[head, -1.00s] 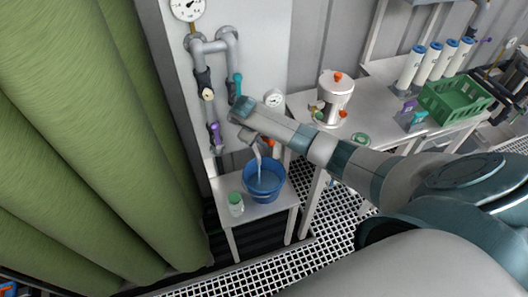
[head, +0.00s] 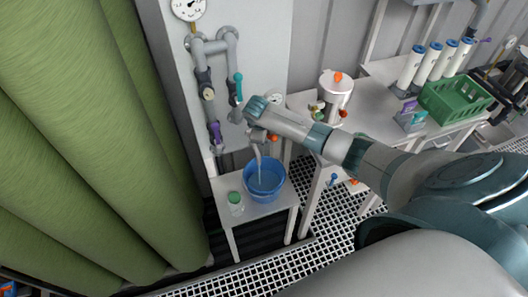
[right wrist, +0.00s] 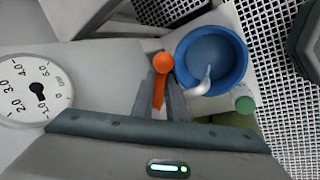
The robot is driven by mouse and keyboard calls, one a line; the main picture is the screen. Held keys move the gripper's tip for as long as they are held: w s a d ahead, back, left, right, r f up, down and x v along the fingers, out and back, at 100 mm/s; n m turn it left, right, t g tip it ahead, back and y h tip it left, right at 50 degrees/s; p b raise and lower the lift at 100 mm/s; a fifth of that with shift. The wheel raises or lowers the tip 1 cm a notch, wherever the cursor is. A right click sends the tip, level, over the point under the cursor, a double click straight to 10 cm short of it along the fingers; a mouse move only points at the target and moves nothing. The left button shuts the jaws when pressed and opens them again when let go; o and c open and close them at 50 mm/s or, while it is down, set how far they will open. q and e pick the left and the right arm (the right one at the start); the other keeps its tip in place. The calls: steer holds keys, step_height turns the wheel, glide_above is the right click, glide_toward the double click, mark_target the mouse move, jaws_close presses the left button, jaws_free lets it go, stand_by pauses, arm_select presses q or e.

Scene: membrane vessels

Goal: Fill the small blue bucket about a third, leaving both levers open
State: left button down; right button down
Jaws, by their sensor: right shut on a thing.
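The small blue bucket (head: 277,192) stands upright on a low white table under the spout. A stream of water (head: 258,158) falls into it, and water covers its bottom; the exact level is hard to judge. The bucket also shows in the right wrist view (right wrist: 240,62). My right gripper (right wrist: 160,90) is shut on the orange lever (right wrist: 163,63), whose ball end sticks out past the fingers. In the head view this orange lever (head: 273,138) peeks out beneath my arm, while the fingertips are hidden. A teal lever (head: 239,86) and a purple lever (head: 216,132) sit on the pipes. My left gripper is out of view.
A green-lidded jar (head: 235,203) stands left of the bucket. A pressure gauge (right wrist: 33,88) is close beside my right gripper. A steel pot (head: 334,92) and a green crate (head: 452,103) stand on the bench to the right.

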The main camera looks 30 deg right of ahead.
steer(key=n, duration=0.1)
steer(key=d+n, duration=0.1)
steer(key=w+n+t+y, duration=0.1)
steer(key=n, duration=0.1)
steer(key=shift+d+f, duration=0.25)
steer(key=shift+d, duration=0.05)
steer(key=n, duration=0.1)
steer(key=w+n+y+b, duration=0.1)
steer(key=n+b, duration=0.1)
steer(key=n, duration=0.1)
steer(key=shift+w+d+t+y, duration=0.25)
steer(key=shift+d+t+y, duration=0.05)
steer(key=shift+d, duration=0.05)
steer(key=c, duration=1.7)
jaws_free()
steer(key=shift+w, duration=0.1)
steer(key=shift+c, duration=0.2)
steer(key=shift+w, duration=0.15)
